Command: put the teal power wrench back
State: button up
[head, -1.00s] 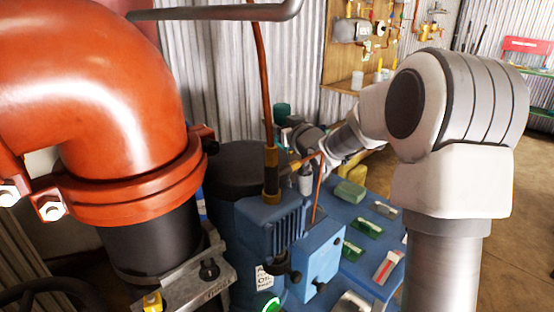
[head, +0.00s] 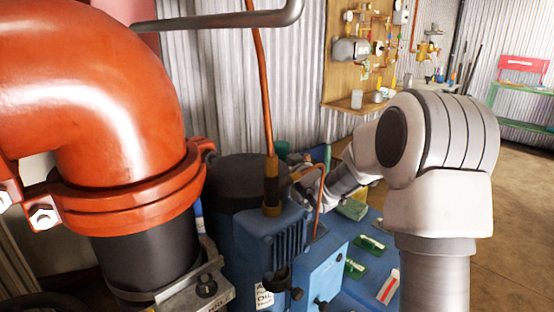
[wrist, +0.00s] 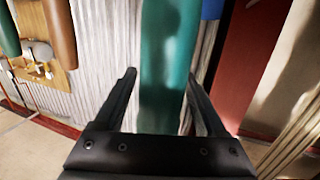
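An upright teal cylinder-like thing (wrist: 168,65) shows in the wrist view, between or just beyond the fingertips of my gripper (wrist: 161,76). It may be the teal power wrench, but only a plain stretch of it shows. My fingers are apart, with the tips close to its two edges; I cannot tell whether they touch it. In the head view my gripper (head: 301,178) is small, behind the blue pump unit (head: 275,245) and beside the copper pipe. A thin green upright thing (head: 328,156) stands just beyond it.
A large red pipe elbow (head: 100,95) fills the left. A copper pipe (head: 258,80) rises from the blue unit. Green items (head: 372,243) and a red-and-white item (head: 388,286) lie on a blue surface (head: 362,287). A wooden board (head: 350,25) hangs behind; floor is open at right.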

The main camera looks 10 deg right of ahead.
jog(key=shift+r, duration=0.1)
jog(key=p+v, duration=0.1)
jog(key=v, duration=1.1)
jog(key=shift+p, duration=0.3)
